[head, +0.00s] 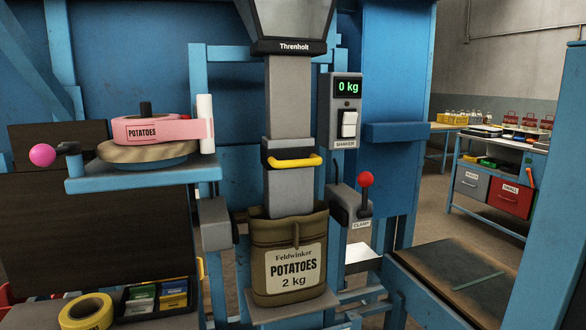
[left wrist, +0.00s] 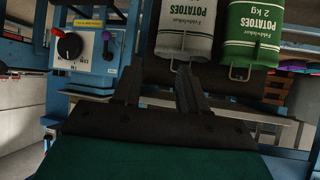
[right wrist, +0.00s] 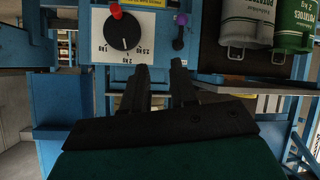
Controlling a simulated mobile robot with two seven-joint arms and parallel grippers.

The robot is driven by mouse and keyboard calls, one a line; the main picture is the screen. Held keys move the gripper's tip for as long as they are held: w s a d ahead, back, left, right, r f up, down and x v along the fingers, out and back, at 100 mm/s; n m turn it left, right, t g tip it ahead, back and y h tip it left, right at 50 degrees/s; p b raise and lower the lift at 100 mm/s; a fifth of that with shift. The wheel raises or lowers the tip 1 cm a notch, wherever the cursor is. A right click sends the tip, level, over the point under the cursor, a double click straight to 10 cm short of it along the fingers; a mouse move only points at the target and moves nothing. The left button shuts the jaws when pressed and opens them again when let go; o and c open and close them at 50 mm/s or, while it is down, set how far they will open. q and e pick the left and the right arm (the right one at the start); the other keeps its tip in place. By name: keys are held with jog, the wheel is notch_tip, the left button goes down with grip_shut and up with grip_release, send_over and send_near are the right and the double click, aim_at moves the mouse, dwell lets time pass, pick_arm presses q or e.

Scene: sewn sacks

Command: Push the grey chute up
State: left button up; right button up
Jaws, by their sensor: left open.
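The grey chute (head: 289,102) stands upright in the middle of the head view, below the Threnholt hopper (head: 290,22). A yellow handle (head: 294,160) sits across its front on a dark collar. Its lower end goes into the mouth of a brown Feldwinker potato sack (head: 260,240), which hides its tip. Neither gripper shows in the head view. My left gripper (left wrist: 158,82) is open and empty in the left wrist view, apart from the chute. My right gripper (right wrist: 160,75) has its fingers apart with nothing between them in the right wrist view. Neither wrist view shows the chute.
A red-knobbed clamp lever (head: 366,181) and a shaker switch box (head: 346,112) reading 0 kg stand right of the chute. A shelf (head: 150,178) with pink tape is at left. The wrist views show a dial panel (left wrist: 92,50) and hanging sacks (left wrist: 253,35).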

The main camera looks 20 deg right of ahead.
jog(key=w+r+n+t+h+b, duration=0.1)
jog(key=w+r+n+t, duration=0.15)
jog(key=w, duration=0.55)
jog(key=n+t+h+b, duration=0.45)
jog(key=t+h, duration=0.35)
jog(key=h, duration=0.2)
send_near(295, 166)
jog(key=shift+m, duration=0.5)
jog(key=p+x, duration=0.2)
jog(key=x, duration=0.9)
jog(key=shift+f, duration=0.1)
pick_arm(q)
jog(key=shift+w+d+f, duration=0.2)
jog(key=shift+w+f, duration=0.2)
jog(key=shift+f, duration=0.1)
jog(key=shift+w+d+f, duration=0.2)
jog(key=shift+w+f, duration=0.15)
jog(key=shift+f, duration=0.15)
jog(key=shift+h, duration=0.3)
pick_arm(e)
jog(key=shift+c, duration=0.2)
pick_arm(q)
jog(key=shift+f, duration=0.15)
pick_arm(e)
grip_shut()
pick_arm(q)
jog(key=shift+s, duration=0.1)
